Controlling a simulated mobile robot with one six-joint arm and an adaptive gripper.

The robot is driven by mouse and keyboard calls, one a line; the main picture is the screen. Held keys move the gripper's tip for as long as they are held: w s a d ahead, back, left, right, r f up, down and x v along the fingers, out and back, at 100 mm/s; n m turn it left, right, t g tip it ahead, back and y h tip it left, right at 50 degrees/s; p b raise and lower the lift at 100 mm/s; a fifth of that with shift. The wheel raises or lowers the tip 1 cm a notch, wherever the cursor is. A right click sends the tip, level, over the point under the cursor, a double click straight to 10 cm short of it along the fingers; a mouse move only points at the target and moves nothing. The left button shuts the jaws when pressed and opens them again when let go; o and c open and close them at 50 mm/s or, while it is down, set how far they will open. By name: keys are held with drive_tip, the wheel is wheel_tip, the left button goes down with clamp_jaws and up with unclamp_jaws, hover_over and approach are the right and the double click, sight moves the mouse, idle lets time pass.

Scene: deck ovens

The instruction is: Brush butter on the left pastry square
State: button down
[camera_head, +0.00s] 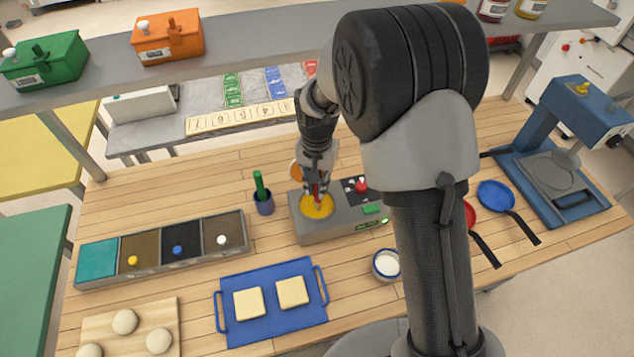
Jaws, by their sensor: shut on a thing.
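Two pale pastry squares lie on a blue tray (272,323) at the front of the wooden table. The left pastry square (249,303) and the right pastry square (292,292) sit side by side, apart. Yellow butter (319,211) fills a round well in the top of a grey warmer (310,232) behind the tray. My gripper (317,189) is directly over the butter, pointing down and shut on a thin red-handled thing, apparently the brush. Its lower end is at the butter; whether it is dipped in is too small to tell.
A dark blue cup (264,205) with a green-handled tool stands left of the warmer. A row of lidded bins (165,249) and a dough board (150,320) are at left. A white-filled bowl (386,265) stands right of the tray. An overhead shelf (240,47) crosses behind.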

idle(0.4)
drive_tip(key=shift+r+p, duration=2.45)
drive_tip(key=shift+r, duration=1.05)
drive_tip(key=shift+f, duration=0.1)
